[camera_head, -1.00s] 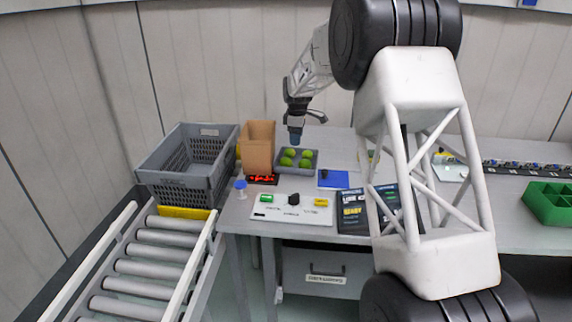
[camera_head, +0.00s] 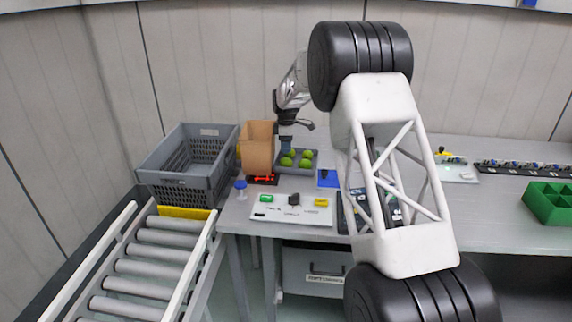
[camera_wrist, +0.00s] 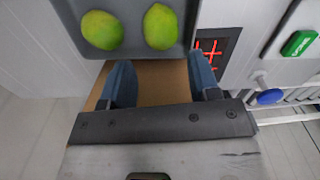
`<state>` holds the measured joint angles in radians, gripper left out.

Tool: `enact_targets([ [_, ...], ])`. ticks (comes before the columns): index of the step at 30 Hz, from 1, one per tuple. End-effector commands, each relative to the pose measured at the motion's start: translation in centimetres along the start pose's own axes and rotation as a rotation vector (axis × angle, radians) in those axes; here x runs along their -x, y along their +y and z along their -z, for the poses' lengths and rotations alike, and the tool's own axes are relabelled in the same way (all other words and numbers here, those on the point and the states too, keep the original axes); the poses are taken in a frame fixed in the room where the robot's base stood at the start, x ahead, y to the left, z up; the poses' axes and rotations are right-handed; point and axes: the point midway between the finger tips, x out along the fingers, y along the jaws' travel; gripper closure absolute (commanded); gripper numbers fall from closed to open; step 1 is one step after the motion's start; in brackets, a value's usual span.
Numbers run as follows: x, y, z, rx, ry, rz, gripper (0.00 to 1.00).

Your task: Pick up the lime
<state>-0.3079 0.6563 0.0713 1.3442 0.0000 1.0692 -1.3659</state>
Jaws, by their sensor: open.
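Several green limes (camera_head: 286,161) lie in a small grey tray (camera_head: 314,168) on the table in the head view. Two limes show in the wrist view, one at the upper left (camera_wrist: 102,30) and one at the upper middle (camera_wrist: 160,26); the tray (camera_wrist: 130,52) runs around them. My gripper (camera_head: 285,143) is above the tray's left back side, next to the cardboard box. In the wrist view its two blue fingers (camera_wrist: 160,72) are apart with no lime between them, and the limes lie beyond the fingertips.
An open brown cardboard box (camera_head: 257,150) stands left of the tray, partly below my gripper. A red-lit scale-like display (camera_head: 262,179) is in front of it. A grey crate (camera_head: 190,160), roller conveyor (camera_head: 150,265), labelled white board (camera_head: 290,212) and green bin (camera_head: 550,203) also show.

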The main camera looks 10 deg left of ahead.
Motion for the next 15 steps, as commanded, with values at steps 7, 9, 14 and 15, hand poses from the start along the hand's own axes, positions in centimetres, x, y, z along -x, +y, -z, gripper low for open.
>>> enact_targets([
  [7, -1.9, 0.0, 0.0, 0.0, 0.0, 0.001, 0.44],
  [9, -2.1, 0.0, 0.0, 0.0, 0.0, 0.001, 0.44],
  [14, -2.2, 0.0, 0.0, 0.0, 0.0, 0.0, 0.44],
  [15, -2.2, 0.0, 0.0, 0.0, 0.0, 0.0, 0.44],
])
